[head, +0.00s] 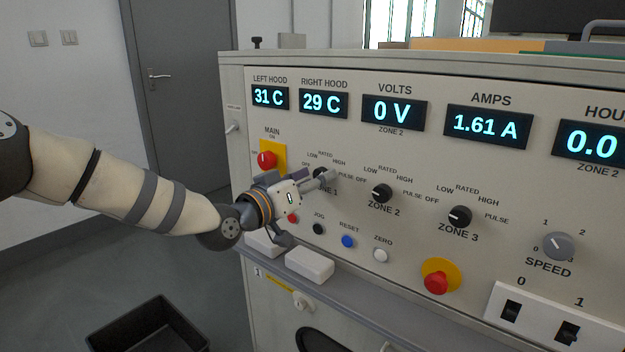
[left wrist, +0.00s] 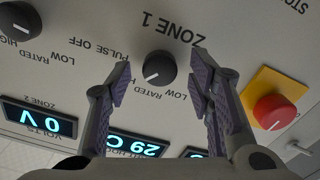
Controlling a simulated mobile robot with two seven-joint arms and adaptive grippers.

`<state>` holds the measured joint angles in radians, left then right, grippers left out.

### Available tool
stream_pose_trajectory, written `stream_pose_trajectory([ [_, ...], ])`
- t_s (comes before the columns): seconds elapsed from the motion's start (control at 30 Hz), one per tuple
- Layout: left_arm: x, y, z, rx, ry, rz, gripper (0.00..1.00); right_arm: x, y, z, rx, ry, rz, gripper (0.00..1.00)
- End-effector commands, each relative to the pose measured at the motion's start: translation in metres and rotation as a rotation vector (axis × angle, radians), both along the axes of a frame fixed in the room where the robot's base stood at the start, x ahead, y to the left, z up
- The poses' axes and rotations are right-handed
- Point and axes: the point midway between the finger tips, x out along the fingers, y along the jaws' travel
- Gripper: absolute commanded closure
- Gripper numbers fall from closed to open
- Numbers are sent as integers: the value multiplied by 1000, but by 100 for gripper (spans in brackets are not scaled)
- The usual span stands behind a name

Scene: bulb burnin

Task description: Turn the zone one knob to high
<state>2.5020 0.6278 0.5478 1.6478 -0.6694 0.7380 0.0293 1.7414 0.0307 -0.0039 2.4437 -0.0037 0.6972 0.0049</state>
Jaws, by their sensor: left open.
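The zone one knob (left wrist: 159,67) is black and round with a short white mark. In the left wrist view, which is upside down, the mark sits at the knob's lower left, towards the HIGH lettering; its exact setting is hard to tell. In the head view the knob (head: 319,172) is partly hidden behind my left gripper (head: 325,180). The left gripper's fingers (left wrist: 162,70) are open, one on each side of the knob, with gaps visible between pads and knob. Whether the tips reach the knob's depth I cannot tell. My right gripper is not in view.
Close by are the red MAIN switch (head: 267,159) on a yellow plate, the zone two knob (head: 382,193), the zone three knob (head: 460,216) and the blue reset button (head: 348,241). A ledge (head: 350,297) runs below the panel. A black bin (head: 150,325) stands on the floor.

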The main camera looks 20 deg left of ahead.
Motion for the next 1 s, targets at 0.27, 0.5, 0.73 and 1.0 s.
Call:
stream_pose_trajectory([
  [0.27, -42, 16, 1, -4, 1, 1, 52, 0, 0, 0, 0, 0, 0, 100],
  [0.5, -97, 35, 1, -3, -1, 1, 52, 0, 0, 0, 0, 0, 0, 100],
  [0.73, -114, 41, 0, -1, 0, 0, 52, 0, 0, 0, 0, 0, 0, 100],
  [1.0, -113, 41, 0, 0, 0, 0, 52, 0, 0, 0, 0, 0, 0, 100],
])
